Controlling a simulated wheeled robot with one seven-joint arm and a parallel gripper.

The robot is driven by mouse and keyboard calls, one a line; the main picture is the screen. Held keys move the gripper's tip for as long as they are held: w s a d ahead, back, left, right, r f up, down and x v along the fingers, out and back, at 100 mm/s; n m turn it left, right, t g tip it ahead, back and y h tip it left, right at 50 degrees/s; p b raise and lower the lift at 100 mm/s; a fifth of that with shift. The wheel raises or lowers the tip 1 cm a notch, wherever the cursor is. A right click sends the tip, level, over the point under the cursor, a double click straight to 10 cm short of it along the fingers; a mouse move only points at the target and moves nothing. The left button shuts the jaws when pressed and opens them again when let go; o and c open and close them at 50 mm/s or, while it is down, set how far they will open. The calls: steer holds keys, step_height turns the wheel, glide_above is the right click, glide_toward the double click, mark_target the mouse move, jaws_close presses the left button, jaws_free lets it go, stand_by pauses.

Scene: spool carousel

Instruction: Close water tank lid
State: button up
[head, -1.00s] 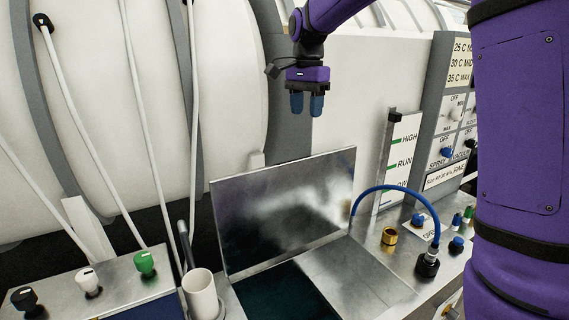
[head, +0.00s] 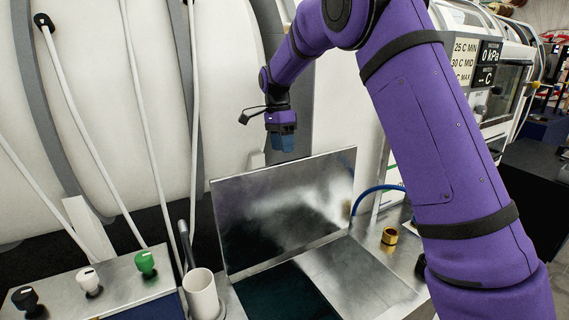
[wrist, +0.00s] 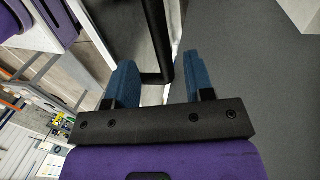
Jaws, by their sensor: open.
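The water tank lid (head: 290,212) is a shiny metal panel standing open, tilted back from its hinge side. Below it the tank opening (head: 275,292) shows as a dark teal area in the metal counter. My gripper (head: 284,148) hangs with its blue fingers pointing down, just above the lid's top edge in the head view; whether it is in front of or behind the lid is hard to tell. In the wrist view my gripper (wrist: 158,75) is open, its two blue fingers apart. A dark bar shows between them, and I see no grip on anything.
A white cup (head: 202,294) and a panel with black, white and green knobs (head: 90,281) stand left of the tank. A brass fitting (head: 389,236) and a blue hose (head: 375,190) are on the right. White hoses hang on the wall behind.

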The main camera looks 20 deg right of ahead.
mark_target(284, 163)
steer(key=shift+x, duration=2.75)
jaws_close()
